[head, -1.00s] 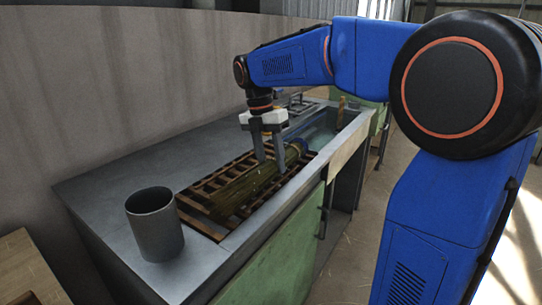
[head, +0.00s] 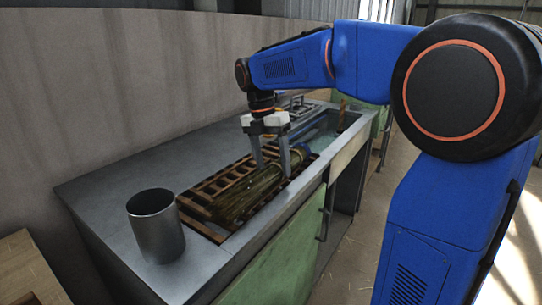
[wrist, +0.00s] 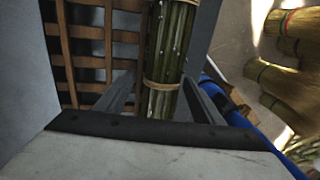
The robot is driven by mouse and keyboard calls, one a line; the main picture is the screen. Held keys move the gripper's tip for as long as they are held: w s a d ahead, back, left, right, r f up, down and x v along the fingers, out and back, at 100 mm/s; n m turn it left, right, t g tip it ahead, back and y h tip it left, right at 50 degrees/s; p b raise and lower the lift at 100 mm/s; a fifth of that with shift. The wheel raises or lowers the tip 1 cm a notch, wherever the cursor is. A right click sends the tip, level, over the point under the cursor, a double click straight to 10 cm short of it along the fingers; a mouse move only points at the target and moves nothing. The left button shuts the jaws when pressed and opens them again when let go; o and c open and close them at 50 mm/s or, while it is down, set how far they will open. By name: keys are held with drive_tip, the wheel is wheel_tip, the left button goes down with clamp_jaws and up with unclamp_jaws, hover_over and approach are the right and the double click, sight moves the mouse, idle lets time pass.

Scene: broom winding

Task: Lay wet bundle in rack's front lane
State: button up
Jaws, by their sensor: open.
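The wet bundle (head: 248,190) is a long greenish-brown bunch of stalks with a blue band near its far end. It lies on the wooden slatted rack (head: 197,186), along the side nearest the bench's front edge. My gripper (head: 272,170) is open, its two fingers down on either side of the bundle near the banded end. In the wrist view the bundle (wrist: 168,50) runs between the spread fingers, tied with pale bands, and slats show bare to its left. Whether the fingers touch the bundle I cannot tell.
A grey metal cup (head: 156,226) stands on the bench at the near left. A water trough (head: 322,132) is set into the bench beyond the rack. In the wrist view, more tied bundles (wrist: 290,80) lie at the right, beyond the bench edge.

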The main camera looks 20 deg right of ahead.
drive_tip(key=v, duration=1.7)
drive_tip(key=shift+r, duration=0.2)
drive_tip(key=shift+d, duration=0.15)
drive_tip(key=s+d+f+m+t, duration=0.3)
drive_tip(key=s+f+m, duration=0.9)
drive_tip(key=s+f, duration=0.2)
drive_tip(key=s+d+f+m+t+y, duration=0.1)
drive_tip(key=s+d+f+m+t, duration=0.2)
drive_tip(key=s+f+m, duration=1)
drive_tip(key=shift+s+d+f+t+y, duration=0.3)
drive_tip(key=shift+s+f, duration=0.25)
drive_tip(key=shift+s, duration=0.2)
